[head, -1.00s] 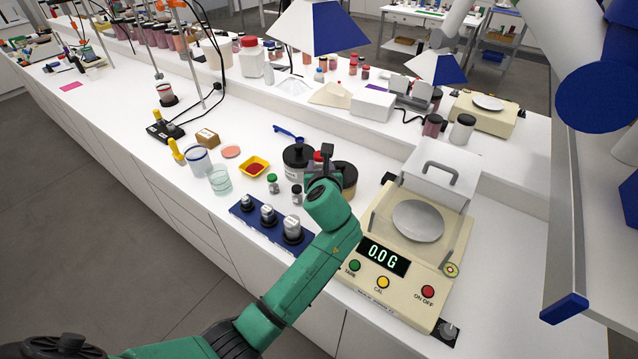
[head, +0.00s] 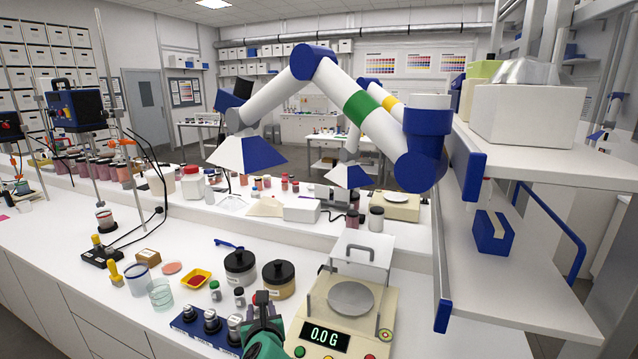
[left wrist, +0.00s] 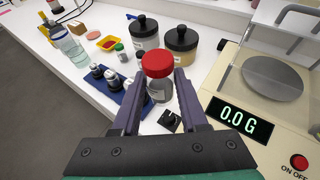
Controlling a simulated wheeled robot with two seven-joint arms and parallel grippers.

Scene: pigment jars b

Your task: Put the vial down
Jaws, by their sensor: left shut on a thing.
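My left gripper (left wrist: 158,100) is shut on a vial (left wrist: 159,90), which has a red cap (left wrist: 157,64) and a clear body. The vial looks upright between the two fingers. From these frames I cannot tell whether the vial's base touches the counter. My right gripper is not in view.
Two black-lidded jars (head: 240,268) (head: 278,280) stand behind the gripper. Small vials (head: 215,291), a yellow dish (head: 196,278) of red powder and a glass beaker (head: 160,295) stand left. The balance reads 0.0 G. A shelf unit (head: 520,300) rises at the right.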

